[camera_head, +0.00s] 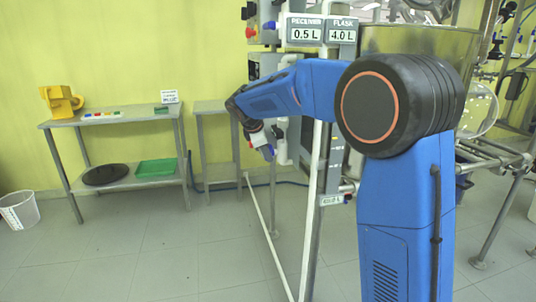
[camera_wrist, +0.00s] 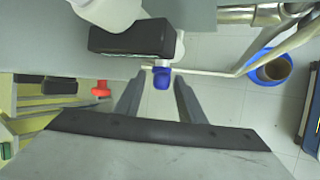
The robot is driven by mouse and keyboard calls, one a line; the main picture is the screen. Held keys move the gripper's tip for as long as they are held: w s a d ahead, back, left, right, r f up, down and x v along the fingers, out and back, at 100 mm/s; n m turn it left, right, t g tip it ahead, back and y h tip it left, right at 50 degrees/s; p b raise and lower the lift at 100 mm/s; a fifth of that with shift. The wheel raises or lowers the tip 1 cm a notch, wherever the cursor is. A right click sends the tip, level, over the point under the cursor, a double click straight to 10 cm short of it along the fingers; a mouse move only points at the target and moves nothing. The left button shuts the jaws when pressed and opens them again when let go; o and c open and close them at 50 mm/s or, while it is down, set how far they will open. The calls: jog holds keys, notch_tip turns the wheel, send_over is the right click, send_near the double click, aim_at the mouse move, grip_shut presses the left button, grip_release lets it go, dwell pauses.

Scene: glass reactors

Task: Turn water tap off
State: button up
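A small blue tap knob (camera_wrist: 161,80) shows in the wrist view below a black box, between the two fingers of my gripper (camera_wrist: 158,98). The fingers are spread, with a gap on each side of the knob, so my gripper is open. A red knob (camera_wrist: 101,90) sits to the left, outside the fingers. In the head view my gripper (camera_head: 262,140) is by the reactor frame, partly mixed in with the fittings behind it. I cannot tell which way the blue knob is turned.
A black box (camera_wrist: 130,38) and white pipework lie close ahead of the fingers. The reactor frame's white upright (camera_head: 314,190) stands beside my arm. A side table (camera_head: 125,116) with a yellow object (camera_head: 61,101) is at the left. The floor (camera_head: 140,250) at front left is clear.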

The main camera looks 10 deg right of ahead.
jog(key=shift+x, duration=0.9)
grip_shut()
jog(key=shift+t, duration=0.5)
jog(key=shift+m+t+h, duration=0.4)
jog(key=shift+m+t, duration=0.3)
jog(key=shift+t, duration=1.9)
jog(key=c, duration=0.9)
grip_release()
jog(key=shift+f+m+t+h, duration=0.1)
jog(key=shift+m+t+h, duration=0.3)
jog(key=shift+t, duration=0.8)
jog(key=shift+m+t+h, duration=0.3)
jog(key=shift+m+t, duration=0.2)
jog(key=shift+t, duration=1)
grip_shut()
